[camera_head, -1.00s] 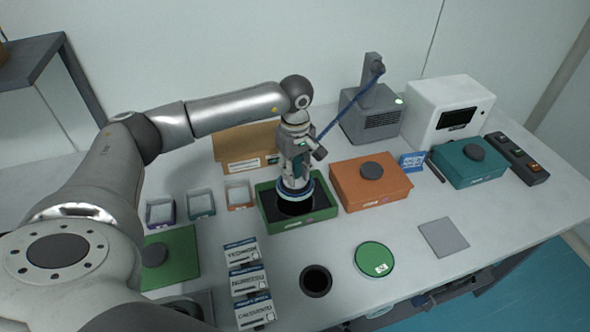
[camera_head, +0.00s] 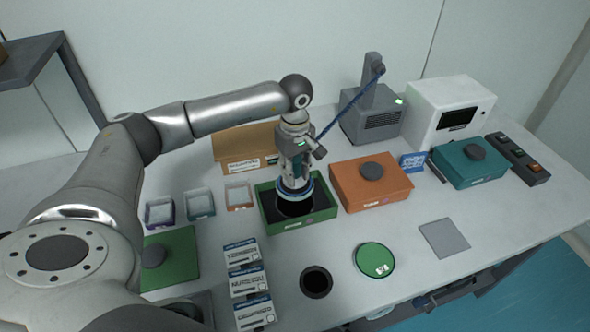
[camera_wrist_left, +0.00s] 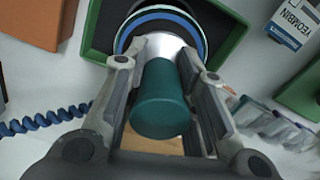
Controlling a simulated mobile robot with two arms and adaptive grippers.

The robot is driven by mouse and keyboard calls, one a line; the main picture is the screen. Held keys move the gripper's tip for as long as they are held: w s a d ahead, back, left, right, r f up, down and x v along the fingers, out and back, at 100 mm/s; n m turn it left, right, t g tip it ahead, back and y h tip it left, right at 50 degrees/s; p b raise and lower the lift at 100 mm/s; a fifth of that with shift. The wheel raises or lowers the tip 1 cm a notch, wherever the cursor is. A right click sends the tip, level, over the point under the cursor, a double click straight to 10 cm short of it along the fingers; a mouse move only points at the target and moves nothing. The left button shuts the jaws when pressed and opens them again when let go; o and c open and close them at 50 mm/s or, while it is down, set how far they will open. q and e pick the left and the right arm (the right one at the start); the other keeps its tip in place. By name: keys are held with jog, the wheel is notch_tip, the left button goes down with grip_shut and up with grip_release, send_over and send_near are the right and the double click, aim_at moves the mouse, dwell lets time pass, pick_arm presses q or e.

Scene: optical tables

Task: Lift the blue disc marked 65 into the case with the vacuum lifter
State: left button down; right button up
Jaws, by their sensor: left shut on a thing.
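My left gripper (camera_head: 297,165) is shut on the vacuum lifter, whose teal handle (camera_wrist_left: 160,100) shows between the fingers in the left wrist view. The lifter's round foot is upright over the open green case (camera_head: 267,213), which has a dark inside. A blue rim, seemingly the blue disc (camera_head: 295,195), shows under the foot; it also shows in the left wrist view (camera_wrist_left: 203,38). Its 65 mark is hidden. I cannot tell whether it touches the case floor. My right gripper is not in view.
A blue coiled hose (camera_head: 345,108) runs to a grey pump (camera_head: 380,122). An orange case (camera_head: 385,193) stands close right of the green case. A green disc (camera_head: 373,257), a black ring (camera_head: 316,282), a grey plate (camera_head: 444,238) and labelled boxes (camera_head: 246,283) lie in front.

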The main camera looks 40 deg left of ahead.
pick_arm(q)
jog(key=shift+f+b, duration=0.6)
jog(key=shift+f, duration=0.05)
jog(key=shift+f+b, duration=1.2)
jog(key=shift+f, duration=0.25)
jog(key=shift+f+b, duration=0.55)
jog(key=shift+f, duration=0.15)
jog(key=shift+f, duration=0.1)
jog(key=shift+f+b, duration=0.3)
jog(key=shift+b, duration=0.05)
